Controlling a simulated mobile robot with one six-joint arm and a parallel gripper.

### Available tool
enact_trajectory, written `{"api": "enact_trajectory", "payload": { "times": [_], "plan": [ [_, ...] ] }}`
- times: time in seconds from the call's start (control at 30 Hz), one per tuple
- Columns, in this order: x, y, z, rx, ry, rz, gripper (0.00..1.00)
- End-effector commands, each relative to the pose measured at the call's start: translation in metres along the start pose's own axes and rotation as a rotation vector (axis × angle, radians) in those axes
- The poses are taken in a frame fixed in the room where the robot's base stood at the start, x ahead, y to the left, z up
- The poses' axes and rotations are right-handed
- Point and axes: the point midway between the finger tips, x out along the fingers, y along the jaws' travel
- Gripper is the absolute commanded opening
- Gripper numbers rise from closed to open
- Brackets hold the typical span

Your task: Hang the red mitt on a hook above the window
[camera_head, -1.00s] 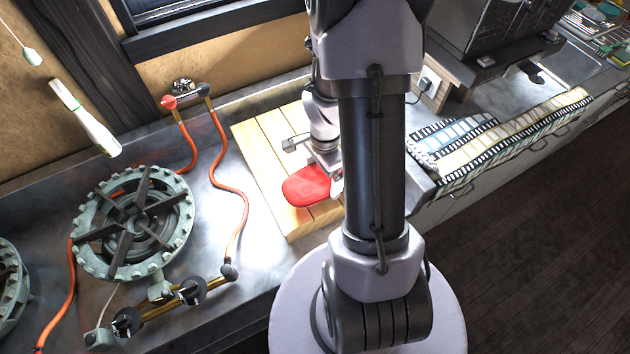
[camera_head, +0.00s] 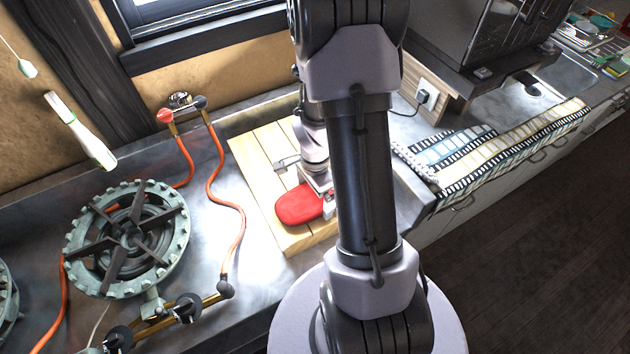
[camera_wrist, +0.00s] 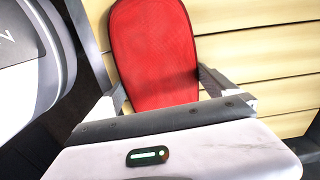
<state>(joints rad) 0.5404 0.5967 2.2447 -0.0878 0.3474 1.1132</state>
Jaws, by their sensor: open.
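The red mitt (camera_head: 300,204) lies flat on the slatted wooden board (camera_head: 258,160) on the counter. My gripper (camera_head: 328,200) is low over the board at the mitt's right end, partly hidden behind my own arm. In the wrist view the red mitt (camera_wrist: 153,55) stretches away between the two fingers of my gripper (camera_wrist: 165,88), which are open, one on each side of it. The mitt's near end is hidden behind the gripper body. The window (camera_head: 165,12) shows only its lower part at the top left; no hook above it is in view.
A gas burner (camera_head: 128,238) with orange hoses (camera_head: 240,225) and valves stands left of the board. A white-green utensil (camera_head: 82,132) hangs at the left wall. A dark appliance (camera_head: 465,45) and a patterned cloth (camera_head: 500,150) are at the right.

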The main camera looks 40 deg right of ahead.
Motion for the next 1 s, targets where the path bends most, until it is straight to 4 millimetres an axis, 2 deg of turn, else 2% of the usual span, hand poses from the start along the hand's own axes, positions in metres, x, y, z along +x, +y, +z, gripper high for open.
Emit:
{"api": "enact_trajectory", "payload": {
  "times": [0.17, 0.5, 0.6, 0.7, 0.87, 0.93, 0.97, 1.0],
  "plan": [
    [-0.041, -0.002, -0.001, 0.0, 0.002, -0.005, 1.0],
    [-0.142, -0.004, -0.002, 0.0, 0.001, -0.004, 1.0],
    [-0.162, -0.003, -0.002, 0.0, 0.001, -0.003, 1.0],
    [-0.172, -0.003, -0.002, 0.0, 0.001, -0.002, 1.0],
    [-0.176, -0.003, -0.002, -0.001, 0.0, -0.001, 1.0],
    [-0.185, -0.004, 0.005, -0.04, 0.003, -0.019, 1.0],
    [-0.195, -0.005, 0.013, -0.082, 0.006, -0.038, 1.0],
    [-0.214, -0.006, 0.028, -0.162, 0.011, -0.074, 1.0]
  ]
}}
